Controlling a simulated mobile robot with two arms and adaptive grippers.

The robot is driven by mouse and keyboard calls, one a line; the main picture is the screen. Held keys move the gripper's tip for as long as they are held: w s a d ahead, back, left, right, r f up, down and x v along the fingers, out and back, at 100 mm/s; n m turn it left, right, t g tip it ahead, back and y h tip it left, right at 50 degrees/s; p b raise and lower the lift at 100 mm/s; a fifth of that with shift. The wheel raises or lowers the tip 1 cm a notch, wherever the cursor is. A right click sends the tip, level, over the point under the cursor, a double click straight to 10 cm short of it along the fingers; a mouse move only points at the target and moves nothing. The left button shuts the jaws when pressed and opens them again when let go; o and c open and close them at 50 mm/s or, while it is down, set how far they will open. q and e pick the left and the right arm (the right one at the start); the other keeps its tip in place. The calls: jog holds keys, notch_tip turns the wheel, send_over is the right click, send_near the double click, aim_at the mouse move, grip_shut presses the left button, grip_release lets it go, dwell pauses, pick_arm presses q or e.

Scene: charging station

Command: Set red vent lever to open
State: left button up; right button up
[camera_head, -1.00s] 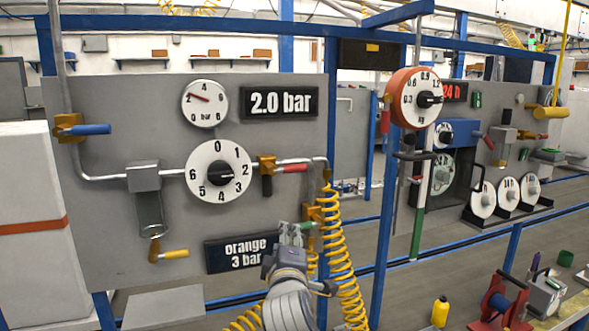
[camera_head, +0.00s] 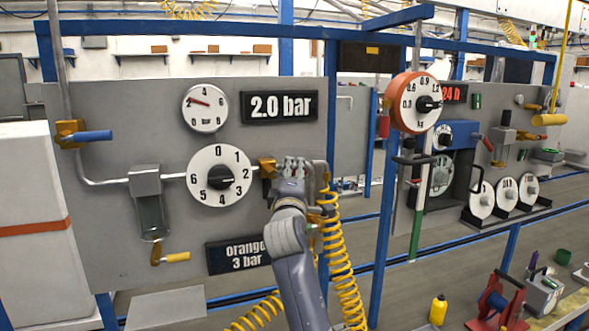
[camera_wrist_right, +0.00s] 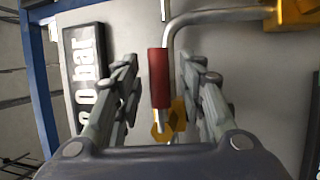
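The red vent lever (camera_wrist_right: 158,78) shows in the right wrist view as a red grip on a thin metal stem, joined to a brass valve body (camera_wrist_right: 170,120). In the head view that valve (camera_head: 266,168) is right of the numbered dial, and my gripper hides the red grip. My right gripper (camera_head: 290,163) is at the lever. In the wrist view its two fingers (camera_wrist_right: 165,85) stand apart on either side of the red grip, with gaps showing on both sides. I cannot see my left gripper.
The numbered dial (camera_head: 221,175) is left of the valve. A coiled yellow hose (camera_head: 338,255) hangs close to my right arm. A blue lever (camera_head: 92,136) and yellow lever (camera_head: 176,257) stand farther left.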

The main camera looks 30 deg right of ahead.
jog(key=shift+w+d, duration=0.4)
jog(key=shift+w, duration=0.1)
jog(key=shift+r, duration=0.1)
grip_shut()
